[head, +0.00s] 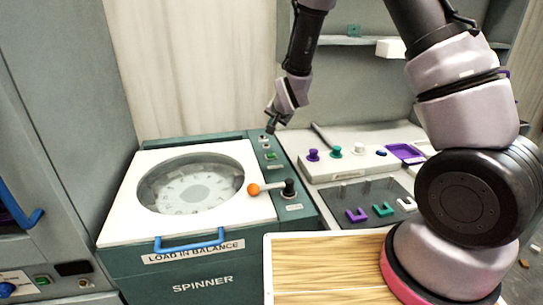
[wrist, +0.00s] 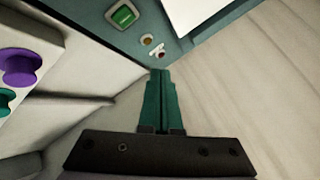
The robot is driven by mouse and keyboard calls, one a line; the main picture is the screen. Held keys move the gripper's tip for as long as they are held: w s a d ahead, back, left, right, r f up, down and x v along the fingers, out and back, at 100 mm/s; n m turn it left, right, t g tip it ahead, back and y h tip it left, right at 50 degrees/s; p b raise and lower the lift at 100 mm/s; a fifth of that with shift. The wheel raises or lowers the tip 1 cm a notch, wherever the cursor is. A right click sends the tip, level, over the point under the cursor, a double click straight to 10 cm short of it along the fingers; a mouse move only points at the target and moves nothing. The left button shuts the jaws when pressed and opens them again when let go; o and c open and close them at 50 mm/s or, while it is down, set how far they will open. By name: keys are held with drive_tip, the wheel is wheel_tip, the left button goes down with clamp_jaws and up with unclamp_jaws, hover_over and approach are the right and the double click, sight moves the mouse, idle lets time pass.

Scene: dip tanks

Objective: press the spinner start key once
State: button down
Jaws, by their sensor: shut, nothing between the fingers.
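The spinner (head: 148,215) is a teal cabinet with a white top, a round clear lid and a control strip along its right side. A green square key (head: 271,156) sits on that strip; its label is too small to read. It also shows in the wrist view (wrist: 122,14), at the top left in a light frame. My gripper (head: 271,128) is above the far end of the strip, farther back than the green key. In the wrist view its teal fingers (wrist: 160,72) are together and empty, their tips near two small lamps (wrist: 152,45). I cannot tell whether they touch the panel.
A black knob (head: 289,188) and an orange ball handle (head: 254,189) stand nearer on the spinner. A white unit with coloured knobs (head: 335,152) is to the right. A wooden board (head: 325,270) lies in front. A pale wall (head: 200,60) is behind.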

sight(271, 157)
drive_tip(key=shift+f, duration=4.2)
drive_tip(key=shift+f, duration=0.15)
drive_tip(key=shift+f, duration=0.25)
